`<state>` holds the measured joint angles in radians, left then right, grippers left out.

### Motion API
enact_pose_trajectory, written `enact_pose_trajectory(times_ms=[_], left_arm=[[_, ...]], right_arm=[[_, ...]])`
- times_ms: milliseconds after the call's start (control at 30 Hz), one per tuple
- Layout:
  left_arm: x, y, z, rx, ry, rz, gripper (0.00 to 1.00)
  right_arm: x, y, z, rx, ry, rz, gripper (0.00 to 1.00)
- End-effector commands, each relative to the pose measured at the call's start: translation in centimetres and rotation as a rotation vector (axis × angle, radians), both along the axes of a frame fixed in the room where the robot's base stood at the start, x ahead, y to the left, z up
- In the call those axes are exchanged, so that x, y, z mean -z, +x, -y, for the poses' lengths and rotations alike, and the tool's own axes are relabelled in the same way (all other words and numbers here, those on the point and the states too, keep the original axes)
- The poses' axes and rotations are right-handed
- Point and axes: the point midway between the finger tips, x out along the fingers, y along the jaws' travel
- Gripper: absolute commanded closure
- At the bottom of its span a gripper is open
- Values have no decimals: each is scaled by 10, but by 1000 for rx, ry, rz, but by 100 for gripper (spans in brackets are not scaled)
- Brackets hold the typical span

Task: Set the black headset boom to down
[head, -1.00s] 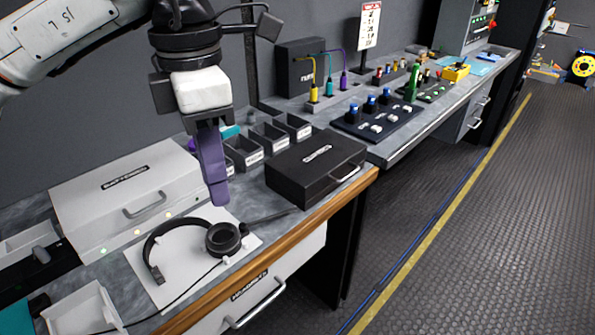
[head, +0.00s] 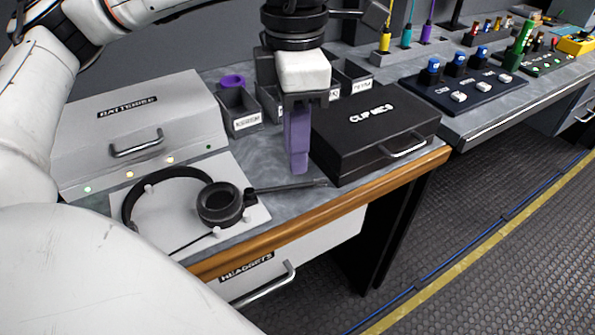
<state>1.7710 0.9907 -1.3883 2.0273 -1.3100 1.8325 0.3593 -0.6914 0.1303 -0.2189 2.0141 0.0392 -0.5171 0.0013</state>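The black headset (head: 220,204) lies on a white board on the counter in the head view, with its headband to the left and a round ear cup at the right. Its thin black boom (head: 280,188) sticks out to the right from the ear cup, past the board's edge. My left gripper (head: 299,168) points down with its purple fingers just behind the outer part of the boom in the picture. I cannot tell whether they touch it. The fingers overlap from this angle, so their opening is hidden. My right gripper is out of view.
A black CLIP MICS case (head: 370,135) stands close to the right of my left gripper. A grey BATTERIES case (head: 140,125) is behind the headset. Small bins (head: 240,112) stand at the back. The counter's wooden front edge (head: 330,207) is near the boom.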

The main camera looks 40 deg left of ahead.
Motion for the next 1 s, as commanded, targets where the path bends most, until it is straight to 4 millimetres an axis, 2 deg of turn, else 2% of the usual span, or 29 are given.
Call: enact_pose_trajectory(times_ms=[100,300,433,700,867,1000], left_arm=[[24,-1,-1,-1,1,-2,75],[49,0,0,0,0,0,75],[56,0,0,1,-1,1,75],[57,0,0,1,-1,1,75],[57,0,0,1,-1,1,100],[57,0,0,1,-1,1,100]], right_arm=[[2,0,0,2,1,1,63],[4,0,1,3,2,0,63],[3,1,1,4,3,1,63],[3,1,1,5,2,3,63],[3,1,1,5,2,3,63],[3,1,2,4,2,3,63]])
